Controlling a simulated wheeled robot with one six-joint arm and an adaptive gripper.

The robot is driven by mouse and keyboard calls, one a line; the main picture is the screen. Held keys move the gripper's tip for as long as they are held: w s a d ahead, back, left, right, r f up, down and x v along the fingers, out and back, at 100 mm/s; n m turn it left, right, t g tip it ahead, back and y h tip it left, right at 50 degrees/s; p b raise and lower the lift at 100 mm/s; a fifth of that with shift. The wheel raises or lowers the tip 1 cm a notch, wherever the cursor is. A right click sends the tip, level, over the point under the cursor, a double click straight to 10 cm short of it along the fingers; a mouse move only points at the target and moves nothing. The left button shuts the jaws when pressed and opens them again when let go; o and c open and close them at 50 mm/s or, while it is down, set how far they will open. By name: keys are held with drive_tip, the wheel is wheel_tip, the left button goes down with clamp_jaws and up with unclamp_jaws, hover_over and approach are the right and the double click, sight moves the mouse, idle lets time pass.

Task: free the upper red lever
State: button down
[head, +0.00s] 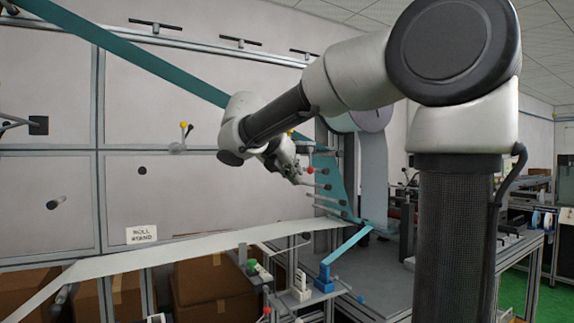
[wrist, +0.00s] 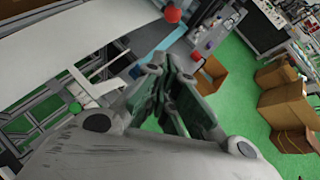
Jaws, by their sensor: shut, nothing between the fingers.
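Several small red knobs show beside the teal web in the head view. One red knob (head: 310,170) is closest to my gripper (head: 297,178), and I cannot tell for certain which knob belongs to the upper red lever. In the wrist view one red ball (wrist: 172,14) shows near the top edge, beyond the fingertips and apart from them in the picture. My gripper (wrist: 165,62) is shut and empty in the wrist view. The lever's arm and whatever holds it cannot be made out.
A teal web (head: 150,55) slants down across the back wall panels. A white web (head: 200,241) runs below my gripper. A blue strip (head: 346,244) and a yellow-topped lever (head: 184,130) stand nearby. Cardboard boxes (wrist: 283,105) stand on the green floor at right.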

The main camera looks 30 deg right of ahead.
drive_tip(key=shift+w+d+f, duration=0.1)
drive_tip(key=shift+w+d, duration=0.4)
drive_tip(key=shift+d, duration=0.3)
drive_tip(key=shift+w+d, duration=0.55)
drive_tip(key=shift+d, duration=0.2)
drive_tip(key=shift+w+d+f, duration=0.1)
drive_tip(key=shift+w+d, duration=0.4)
drive_tip(key=shift+d, duration=0.3)
drive_tip(key=shift+w+h, duration=0.1)
drive_tip(key=shift+h, duration=0.2)
